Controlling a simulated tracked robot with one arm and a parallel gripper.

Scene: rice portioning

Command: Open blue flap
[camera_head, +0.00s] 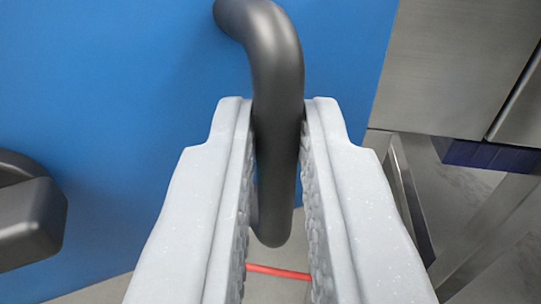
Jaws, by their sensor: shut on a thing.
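The blue flap (130,90) is a large flat blue panel that fills the upper left and middle of the view. A dark grey curved handle (275,70) stands out from it near its right side. My gripper (276,115) has its two white fingers on either side of the handle, shut on it. The lower end of the handle shows between the fingers. Part of the handle is hidden by the fingers.
A dark grey fitting (30,215) sticks out at the left edge, in front of the panel. Brushed metal cabinets (450,65) stand to the right, with metal legs (410,190) below. A red line (278,271) crosses the grey floor (100,292) beneath.

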